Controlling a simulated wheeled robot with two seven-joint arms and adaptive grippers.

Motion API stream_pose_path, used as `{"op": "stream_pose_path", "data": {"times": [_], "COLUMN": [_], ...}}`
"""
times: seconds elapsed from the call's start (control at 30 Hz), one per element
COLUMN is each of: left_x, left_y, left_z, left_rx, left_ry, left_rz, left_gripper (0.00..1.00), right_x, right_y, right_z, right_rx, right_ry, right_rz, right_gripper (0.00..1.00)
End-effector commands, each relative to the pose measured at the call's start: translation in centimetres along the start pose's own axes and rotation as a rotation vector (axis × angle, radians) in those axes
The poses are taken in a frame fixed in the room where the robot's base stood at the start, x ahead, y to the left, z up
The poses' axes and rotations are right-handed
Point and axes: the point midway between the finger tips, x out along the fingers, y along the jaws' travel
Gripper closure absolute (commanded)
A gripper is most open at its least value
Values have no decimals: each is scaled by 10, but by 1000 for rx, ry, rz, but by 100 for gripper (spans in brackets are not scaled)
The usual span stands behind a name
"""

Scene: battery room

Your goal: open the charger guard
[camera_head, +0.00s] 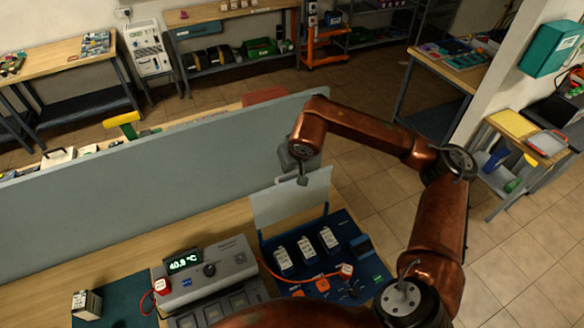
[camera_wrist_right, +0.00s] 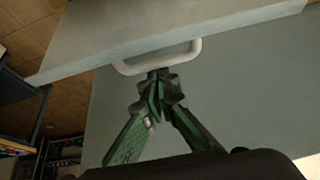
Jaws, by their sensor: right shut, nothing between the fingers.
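The charger guard (camera_head: 292,202) is a pale, flat panel standing raised at the back of a blue charging tray (camera_head: 378,272), near the grey partition. Three white batteries (camera_head: 306,251) sit uncovered in the tray. My right gripper (camera_head: 302,180) is at the guard's upper edge. In the right wrist view, the shut, empty fingers (camera_wrist_right: 158,76) point at a white U-shaped handle (camera_wrist_right: 196,50). Their tips are beside its bar or touching it; I cannot tell which. My left gripper is not in view.
A small battery (camera_head: 87,304) stands on a dark green mat at the front left. A long grey partition (camera_head: 150,184) runs behind the bench.

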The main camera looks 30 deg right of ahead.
Motion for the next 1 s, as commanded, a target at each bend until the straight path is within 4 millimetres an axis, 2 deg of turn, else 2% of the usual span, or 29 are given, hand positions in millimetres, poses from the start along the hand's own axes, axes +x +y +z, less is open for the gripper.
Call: {"op": "stream_pose_path", "data": {"times": [0.13,0.27,0.5,0.7,0.83,1.0], "left_x": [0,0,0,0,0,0], "left_y": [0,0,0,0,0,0], "left_z": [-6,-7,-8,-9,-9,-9], "left_rx": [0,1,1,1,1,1], "left_ry": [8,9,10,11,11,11], "left_rz": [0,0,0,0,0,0], "left_gripper": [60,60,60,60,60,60], "right_x": [-3,-19,-69,-103,-116,-121], "right_y": [1,1,1,0,0,0], "right_z": [0,0,-1,0,0,0], "right_rx": [1,0,0,-1,-1,-1], "right_ry": [1,2,4,3,1,0], "right_rz": [1,1,1,0,0,0], "right_gripper": [100,100,100,100,100,100]}}
